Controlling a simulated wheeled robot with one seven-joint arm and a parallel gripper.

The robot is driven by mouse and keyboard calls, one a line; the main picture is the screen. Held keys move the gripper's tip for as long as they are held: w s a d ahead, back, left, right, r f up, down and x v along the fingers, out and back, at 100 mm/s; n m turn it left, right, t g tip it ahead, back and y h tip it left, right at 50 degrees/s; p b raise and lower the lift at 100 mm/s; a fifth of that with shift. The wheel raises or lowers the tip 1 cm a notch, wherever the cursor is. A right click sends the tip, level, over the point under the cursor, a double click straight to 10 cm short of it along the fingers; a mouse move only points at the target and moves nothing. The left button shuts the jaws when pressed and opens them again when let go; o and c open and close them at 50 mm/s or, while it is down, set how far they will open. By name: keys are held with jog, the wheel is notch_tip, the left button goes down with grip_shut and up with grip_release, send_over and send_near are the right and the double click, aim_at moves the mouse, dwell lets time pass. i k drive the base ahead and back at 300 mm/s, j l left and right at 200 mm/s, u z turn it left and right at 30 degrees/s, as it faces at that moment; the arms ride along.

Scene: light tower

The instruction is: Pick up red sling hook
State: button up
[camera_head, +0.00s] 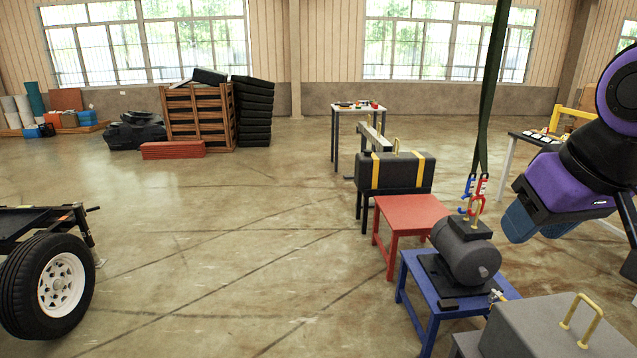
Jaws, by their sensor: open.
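The red sling hook (481,192) hangs at the lower end of a dark green sling (484,120), above a grey motor (466,252) with a yellow lifting ring. A blue hook (466,195) hangs close beside it on the left. Both hooks are near the ring; I cannot tell whether either touches it. My gripper (537,232), with blue fingers on a purple arm, is open and empty. It is to the right of the hooks, apart from them and slightly lower in the picture.
The motor sits on a blue table (425,302). A red table (408,216) and a black case with yellow bands (398,172) stand behind it. A grey box with a yellow handle (555,325) is at front right. Open floor lies to the left, beside a trailer wheel (50,285).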

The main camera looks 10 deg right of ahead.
aim_at(483, 182)
jog(key=i+z, duration=0.1)
jog(key=i, duration=0.8)
jog(key=i+j+z, duration=0.1)
jog(key=i, duration=0.75)
jog(key=i+j+z, duration=0.2)
jog(key=i+z, duration=0.25)
jog(key=i+j+z, duration=1.1)
jog(key=j+z, duration=0.2)
